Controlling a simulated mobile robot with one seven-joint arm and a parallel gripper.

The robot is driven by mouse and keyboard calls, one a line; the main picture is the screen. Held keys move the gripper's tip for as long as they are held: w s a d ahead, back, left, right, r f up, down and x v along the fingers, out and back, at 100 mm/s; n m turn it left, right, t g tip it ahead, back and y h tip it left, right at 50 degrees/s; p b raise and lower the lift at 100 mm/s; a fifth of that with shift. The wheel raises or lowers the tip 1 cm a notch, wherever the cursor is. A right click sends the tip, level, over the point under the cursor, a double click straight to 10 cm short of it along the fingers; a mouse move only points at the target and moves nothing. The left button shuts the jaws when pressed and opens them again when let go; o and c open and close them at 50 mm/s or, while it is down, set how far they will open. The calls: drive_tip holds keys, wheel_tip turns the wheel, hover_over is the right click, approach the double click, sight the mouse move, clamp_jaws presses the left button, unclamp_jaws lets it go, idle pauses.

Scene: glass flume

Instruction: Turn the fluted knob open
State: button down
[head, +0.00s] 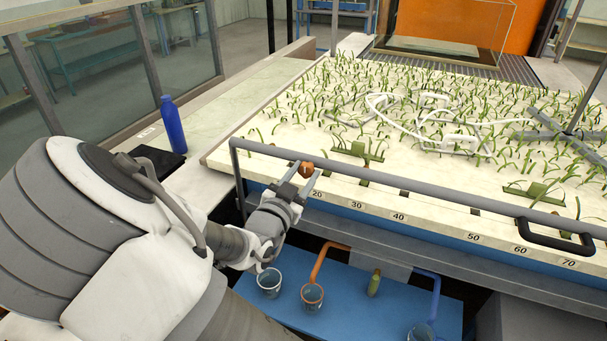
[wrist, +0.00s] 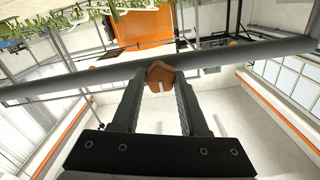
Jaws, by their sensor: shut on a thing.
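The fluted knob (head: 306,169) is small and orange-brown. It sits at the near edge of the planted bed, by the grey rail and close to the 20 mark. My gripper (head: 304,173) reaches up to it from the lower left and is shut on it. In the wrist view the knob (wrist: 160,74) is between the tips of the two dark fingers (wrist: 159,80), with a pale notch on its lower side. The fingers hide its left and right sides, and I cannot tell how far it is turned.
A grey rail (head: 400,190) with a dark handle (head: 553,232) runs along the bed's front, close to my gripper. Glass cups (head: 269,283) stand on a blue shelf (head: 345,312) below. A blue bottle (head: 172,124) stands at the left.

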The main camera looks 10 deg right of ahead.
drive_tip(key=shift+f+m+b, duration=0.1)
drive_tip(key=shift+m+b, duration=0.2)
drive_tip(key=m+b, duration=0.4)
drive_tip(key=shift+f+b, duration=0.2)
drive_tip(key=shift+b, duration=0.15)
drive_tip(key=m+b, duration=0.5)
drive_tip(key=shift+b, duration=0.35)
drive_tip(key=m+b, duration=0.5)
drive_tip(key=b, duration=0.3)
drive_tip(key=shift+d, duration=0.1)
drive_tip(key=m+b, duration=0.2)
drive_tip(key=b, duration=0.1)
drive_tip(key=shift+r+m+b, duration=0.25)
drive_tip(key=shift+m+b, duration=0.45)
drive_tip(key=shift+b, duration=0.25)
drive_tip(key=shift+r, duration=0.1)
drive_tip(key=shift+c, duration=2.2)
unclamp_jaws()
